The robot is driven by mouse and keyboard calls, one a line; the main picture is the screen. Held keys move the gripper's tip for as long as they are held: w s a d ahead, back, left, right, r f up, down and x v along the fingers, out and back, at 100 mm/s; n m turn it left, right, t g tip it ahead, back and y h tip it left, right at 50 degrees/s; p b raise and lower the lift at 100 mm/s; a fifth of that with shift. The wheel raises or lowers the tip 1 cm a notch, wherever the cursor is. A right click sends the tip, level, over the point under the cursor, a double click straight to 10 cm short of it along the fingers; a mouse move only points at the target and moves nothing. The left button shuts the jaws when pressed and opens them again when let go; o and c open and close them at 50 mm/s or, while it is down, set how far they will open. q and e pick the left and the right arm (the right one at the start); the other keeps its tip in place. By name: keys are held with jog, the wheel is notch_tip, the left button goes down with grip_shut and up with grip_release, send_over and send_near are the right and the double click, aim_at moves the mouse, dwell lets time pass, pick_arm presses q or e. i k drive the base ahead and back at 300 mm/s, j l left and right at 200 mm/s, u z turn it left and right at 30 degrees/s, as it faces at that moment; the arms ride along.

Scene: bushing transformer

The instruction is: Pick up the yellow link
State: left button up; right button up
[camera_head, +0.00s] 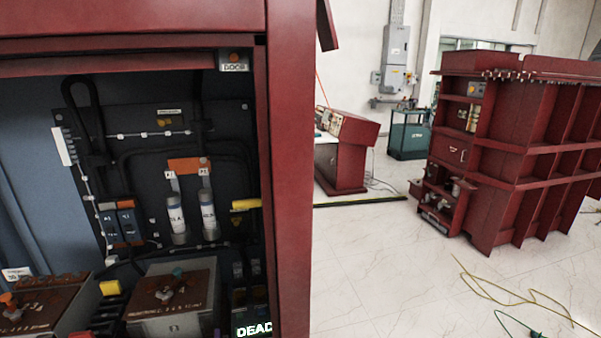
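A short yellow bar (246,204), which looks like the yellow link, sits at the right side of the dark panel inside the open red cabinet. It lies about level, just right of two white cylinders, and is close to the cabinet's right post. A smaller yellow block (109,287) is lower left, beside a brown-topped box. I cannot tell for sure which of the two is the link. Neither of my grippers shows in this view.
The red cabinet post (290,170) stands right of the opening. White cylinders (208,218) hang below an orange bar (188,165). Brown-topped boxes (172,292) fill the lower opening. Outside are a large red unit (530,150), a red console (345,150) and a cable (515,292) on open floor.

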aim_at(111, 288)
jog(key=u, duration=1.45)
